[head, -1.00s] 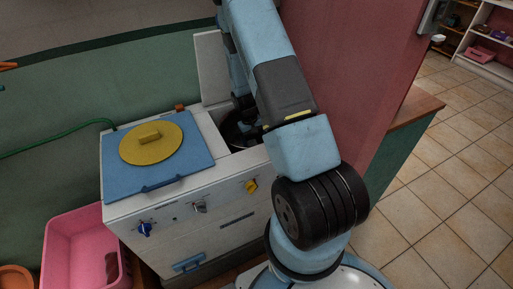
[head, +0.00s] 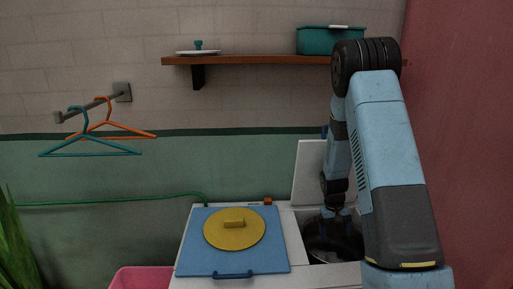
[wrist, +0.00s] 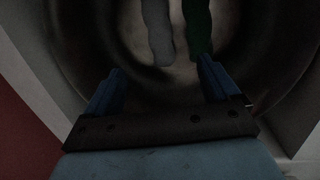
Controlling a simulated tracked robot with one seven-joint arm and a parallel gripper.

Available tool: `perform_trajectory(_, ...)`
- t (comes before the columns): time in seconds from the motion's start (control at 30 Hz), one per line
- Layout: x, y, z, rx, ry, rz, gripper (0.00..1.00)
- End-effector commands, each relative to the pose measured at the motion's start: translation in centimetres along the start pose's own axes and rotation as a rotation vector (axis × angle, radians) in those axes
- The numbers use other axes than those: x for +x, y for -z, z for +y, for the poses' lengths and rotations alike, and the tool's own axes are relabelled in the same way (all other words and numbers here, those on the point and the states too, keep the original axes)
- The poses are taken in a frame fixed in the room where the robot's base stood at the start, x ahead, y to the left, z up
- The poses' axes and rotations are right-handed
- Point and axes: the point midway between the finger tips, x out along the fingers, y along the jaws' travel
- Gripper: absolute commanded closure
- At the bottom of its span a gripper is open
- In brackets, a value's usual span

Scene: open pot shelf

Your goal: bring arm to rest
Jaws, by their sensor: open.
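My arm bends down over the dark round opening (head: 322,255) of the white machine. My gripper (head: 336,217) points down at this opening in the head view. In the wrist view, my gripper (wrist: 160,72) is open, with its two blue fingers apart and nothing between their tips. Beyond the tips, a grey strip-like item (wrist: 158,35) and a dark green one (wrist: 197,28) lie in the round, dim interior. The wrist view is dark, so the depth of the fingers in the opening is hard to judge.
A raised white lid (head: 309,172) stands behind the opening. A yellow round lid (head: 236,241) lies on a blue board (head: 201,263) to the left. A red wall (head: 462,150) is close on the right.

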Motion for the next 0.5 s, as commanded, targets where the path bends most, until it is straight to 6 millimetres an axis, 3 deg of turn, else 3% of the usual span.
perform_trajectory(0.2,-7.1,-1.2,-0.5,0.012,0.022,0.073,0.11)
perform_trajectory(0.5,-15.8,-4.4,-1.1,0.024,0.051,0.165,0.11)
